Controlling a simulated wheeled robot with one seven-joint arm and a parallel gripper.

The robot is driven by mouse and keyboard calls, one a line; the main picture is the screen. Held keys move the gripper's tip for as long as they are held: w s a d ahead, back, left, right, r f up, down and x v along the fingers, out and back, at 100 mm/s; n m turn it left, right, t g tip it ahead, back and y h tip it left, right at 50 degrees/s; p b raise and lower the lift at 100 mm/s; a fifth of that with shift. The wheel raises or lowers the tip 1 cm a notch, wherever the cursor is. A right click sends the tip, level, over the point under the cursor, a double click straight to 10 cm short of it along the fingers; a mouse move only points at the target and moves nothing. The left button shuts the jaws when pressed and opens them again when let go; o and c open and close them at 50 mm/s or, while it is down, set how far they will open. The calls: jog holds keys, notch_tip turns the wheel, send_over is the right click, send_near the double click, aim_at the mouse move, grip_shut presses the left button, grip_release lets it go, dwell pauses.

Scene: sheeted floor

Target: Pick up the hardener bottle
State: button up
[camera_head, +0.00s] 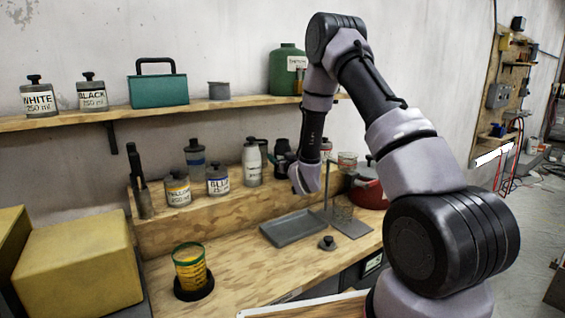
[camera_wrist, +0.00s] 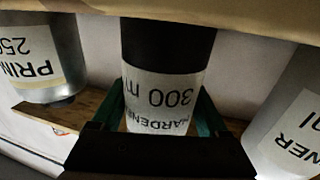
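The hardener bottle (camera_wrist: 165,95) is dark with a white label reading HARDENER and 300 m; it appears upside down in the middle of the wrist view. My gripper (camera_wrist: 165,115) has its two green fingers on either side of the bottle, close against its edges. Whether both fingers press on it is not clear. In the head view, my gripper (camera_head: 290,163) is at the raised wooden ledge, beside a dark bottle (camera_head: 281,148), and its fingers are too small to read. The bottle's neck is hidden behind the gripper body in the wrist view.
A PRIMER bottle (camera_wrist: 40,55) and another labelled bottle (camera_wrist: 290,125) flank the hardener in the wrist view. A silver bottle (camera_head: 253,163) stands left of my gripper on the ledge (camera_head: 160,232). A grey tray (camera_head: 292,229) and yellow-filled cup (camera_head: 190,268) are on the bench below.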

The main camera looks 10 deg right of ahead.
grip_shut()
